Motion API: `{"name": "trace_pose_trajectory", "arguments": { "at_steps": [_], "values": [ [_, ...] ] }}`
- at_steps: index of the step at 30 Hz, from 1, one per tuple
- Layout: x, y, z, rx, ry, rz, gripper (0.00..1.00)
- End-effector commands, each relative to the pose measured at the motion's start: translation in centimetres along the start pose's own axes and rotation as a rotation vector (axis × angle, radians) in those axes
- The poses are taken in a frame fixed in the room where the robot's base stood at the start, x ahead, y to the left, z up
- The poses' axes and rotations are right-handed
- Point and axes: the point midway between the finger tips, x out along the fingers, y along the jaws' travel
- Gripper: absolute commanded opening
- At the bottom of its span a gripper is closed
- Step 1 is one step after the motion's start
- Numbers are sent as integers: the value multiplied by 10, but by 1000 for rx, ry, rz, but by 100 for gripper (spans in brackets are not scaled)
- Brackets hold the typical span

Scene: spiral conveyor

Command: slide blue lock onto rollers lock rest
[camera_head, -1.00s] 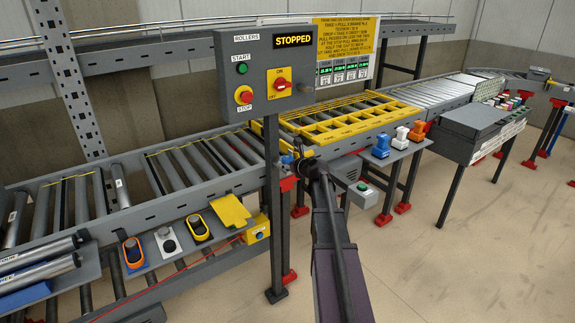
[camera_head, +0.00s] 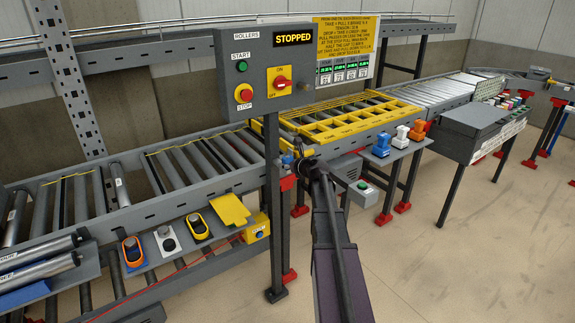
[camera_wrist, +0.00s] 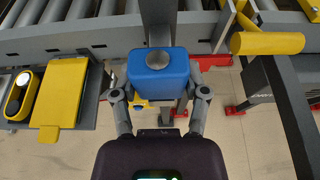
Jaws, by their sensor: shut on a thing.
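The blue lock (camera_wrist: 158,82), a block with a round grey spot, is between the two fingers of my gripper (camera_wrist: 159,98) in the wrist view. The fingers are shut on its sides. In the head view, a small blue part of the lock (camera_head: 287,159) shows at the tip of my gripper (camera_head: 298,162), right beside the panel post. The post (camera_wrist: 158,20) runs to the lock's far edge in the wrist view. I cannot tell whether they touch. I cannot clearly pick out the rollers lock rest; the lock and gripper may cover it.
The rollers control panel (camera_head: 265,72) reads STOPPED above the post. A yellow bar (camera_wrist: 268,43) is close at right in the wrist view. A yellow plate (camera_head: 231,211) lies left. Blue, white and orange devices stand on a shelf (camera_head: 402,142) at right.

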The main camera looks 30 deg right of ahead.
Motion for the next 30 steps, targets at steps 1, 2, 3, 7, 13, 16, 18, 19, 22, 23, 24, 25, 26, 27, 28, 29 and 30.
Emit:
{"name": "trace_pose_trajectory", "arguments": {
  "at_steps": [1, 2, 3, 7, 13, 16, 18, 19, 22, 23, 24, 25, 26, 27, 28, 29, 30],
  "values": [
    [0, 0, -1, 0, 0, 0, 24],
    [0, 0, -1, 0, 0, 0, 24],
    [0, 0, -2, 0, 0, 0, 24],
    [1, 0, -4, 0, 0, 0, 24],
    [1, 0, -4, 0, 0, 0, 85],
    [1, 0, -4, 0, 0, 0, 98],
    [1, 0, -4, 0, 0, 0, 98],
    [1, 0, -4, 0, 0, 0, 98],
    [1, 0, -4, 0, 0, 0, 98],
    [1, 0, -4, 0, 0, 0, 98],
    [1, 0, -4, 0, 0, 0, 98],
    [1, 0, -4, 0, 0, 0, 98],
    [1, 0, -4, 0, 0, 0, 98],
    [1, 0, -4, 0, 0, 0, 98],
    [1, 0, -4, 0, 0, 0, 98],
    [1, 0, -4, 0, 0, 0, 98],
    [1, 0, -3, 0, 0, 0, 98]
  ]
}}
